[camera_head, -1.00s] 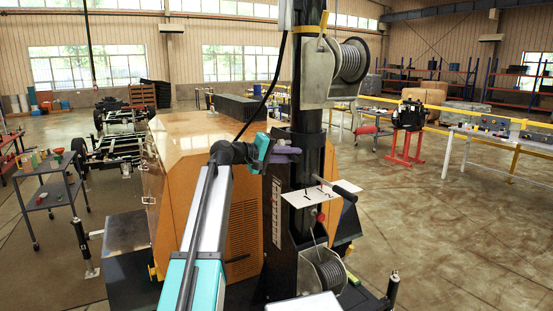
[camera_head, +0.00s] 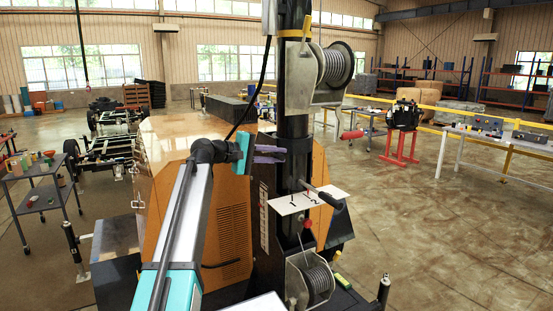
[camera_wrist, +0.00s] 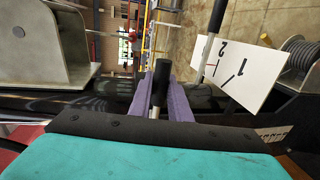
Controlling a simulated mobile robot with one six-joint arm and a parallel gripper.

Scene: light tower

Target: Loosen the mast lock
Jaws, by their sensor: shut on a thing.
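The dark upright mast (camera_head: 293,135) stands right of centre in the head view. My gripper (camera_head: 284,154) reaches it from the left at mid height. In the wrist view its purple fingers (camera_wrist: 162,95) stand on both sides of a black handle (camera_wrist: 160,82), shut on it. This handle appears to be the mast lock; its far end and pivot are hidden. A white plate (camera_head: 292,203) marked 1 and 2 sits lower on the mast. A metal lever with a black grip (camera_head: 330,200) stands at that plate; it also shows in the wrist view (camera_wrist: 217,17), apart from my fingers.
A cable winch (camera_head: 338,65) is fixed high on the mast and another (camera_head: 318,283) low. The orange housing (camera_head: 232,225) stands behind my arm. A grey cart (camera_head: 40,200) is at the left. Open floor (camera_head: 430,240) lies to the right.

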